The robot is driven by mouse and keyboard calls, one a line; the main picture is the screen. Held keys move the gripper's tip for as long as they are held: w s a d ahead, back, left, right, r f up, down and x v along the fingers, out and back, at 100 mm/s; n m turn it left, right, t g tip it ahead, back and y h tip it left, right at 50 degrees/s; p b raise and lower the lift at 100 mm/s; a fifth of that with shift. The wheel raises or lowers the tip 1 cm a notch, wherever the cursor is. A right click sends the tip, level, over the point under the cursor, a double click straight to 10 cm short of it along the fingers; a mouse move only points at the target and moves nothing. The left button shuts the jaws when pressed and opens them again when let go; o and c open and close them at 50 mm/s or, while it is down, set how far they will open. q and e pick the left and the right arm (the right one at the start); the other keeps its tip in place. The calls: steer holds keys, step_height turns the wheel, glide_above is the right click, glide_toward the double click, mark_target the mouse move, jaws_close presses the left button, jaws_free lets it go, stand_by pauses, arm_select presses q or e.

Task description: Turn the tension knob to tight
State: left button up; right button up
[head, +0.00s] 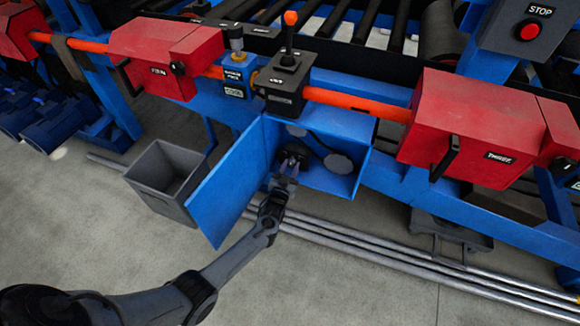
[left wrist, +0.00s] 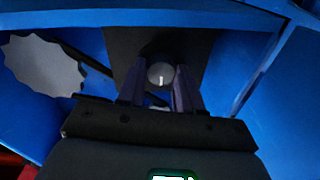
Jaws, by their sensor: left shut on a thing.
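The tension knob (left wrist: 160,75) is a small round grey knob with a white pointer line, seen inside the blue cabinet in the left wrist view. Its pointer stands about upright in that picture. My left gripper (left wrist: 160,90) has its two dark fingers on either side of the knob and is shut on it. In the head view my left gripper (head: 289,168) reaches into the open blue cabinet (head: 335,182), and it hides the knob there. Any marking for tight is not readable. My right gripper is in neither view.
The blue cabinet door (head: 222,188) stands open to the left. A grey lobed wheel (left wrist: 45,65) is inside the cabinet beside the knob. A grey bin (head: 163,178) stands left of the door. Red boxes (head: 470,125) line the rail, and metal pipes (head: 400,258) run along the floor.

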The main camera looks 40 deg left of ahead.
arm_select(q)
steer(key=m, duration=0.5)
steer(key=shift+m+p, duration=0.3)
steer(key=shift+m, duration=0.1)
steer(key=m, duration=0.3)
steer(key=shift+f, duration=0.1)
steer(key=shift+m, duration=0.3)
steer(key=shift+m+t+h, duration=0.3)
steer(key=shift+h, duration=0.1)
steer(key=o, duration=1)
steer(key=shift+o, duration=0.2)
